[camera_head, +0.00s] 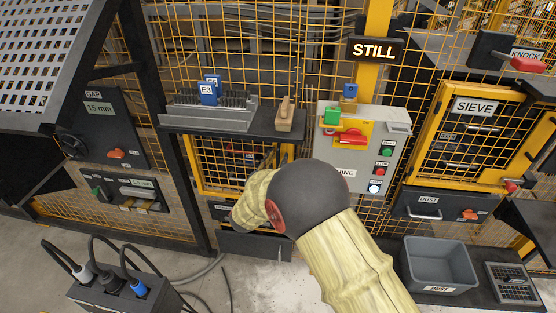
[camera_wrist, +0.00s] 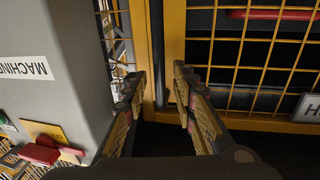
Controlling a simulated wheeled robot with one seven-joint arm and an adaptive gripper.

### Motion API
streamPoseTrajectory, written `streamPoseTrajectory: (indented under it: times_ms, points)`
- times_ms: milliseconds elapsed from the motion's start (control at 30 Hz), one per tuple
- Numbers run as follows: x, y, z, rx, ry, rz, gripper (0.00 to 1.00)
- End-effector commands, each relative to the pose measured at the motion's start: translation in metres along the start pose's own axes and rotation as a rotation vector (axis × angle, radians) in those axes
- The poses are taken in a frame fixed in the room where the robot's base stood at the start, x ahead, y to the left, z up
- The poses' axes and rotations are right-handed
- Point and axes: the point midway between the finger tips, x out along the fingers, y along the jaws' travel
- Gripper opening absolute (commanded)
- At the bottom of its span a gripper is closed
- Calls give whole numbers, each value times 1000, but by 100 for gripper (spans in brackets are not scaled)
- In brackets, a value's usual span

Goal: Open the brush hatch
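A yellow-framed mesh hatch (camera_head: 205,178) stands behind my arm, left of the grey machine box, and looks shut. My arm hides much of it, so I cannot confirm its name. In the wrist view, which looks rolled over, yellow-framed mesh (camera_wrist: 235,62) fills the right side, with a red bar (camera_wrist: 270,14) and a partly cut-off white label (camera_wrist: 308,108). My gripper (camera_wrist: 158,82) is open, its two fingers apart and nothing visibly held. The yellow upright frame edge (camera_wrist: 174,40) shows between and beyond the fingertips; I cannot tell whether they touch it. The head view hides the gripper.
The grey machine box (camera_head: 393,150) with its switch and buttons is close beside the gripper. A dark shelf (camera_head: 240,130) with a tool rack (camera_head: 210,112) sits above the hatch. The sieve door (camera_head: 468,140) and a grey bin (camera_head: 437,265) are at right.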

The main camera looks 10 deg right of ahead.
Motion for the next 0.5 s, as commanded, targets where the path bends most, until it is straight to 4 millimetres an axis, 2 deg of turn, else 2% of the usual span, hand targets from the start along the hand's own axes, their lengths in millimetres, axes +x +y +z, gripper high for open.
streamPoseTrajectory:
  times_ms: [100, 367, 500]
  points:
    - [6, 0, 0, 0, 1, 0, 27]
    - [7, 0, -1, 0, 1, -1, 27]
    - [7, 0, -1, 0, 0, -1, 19]
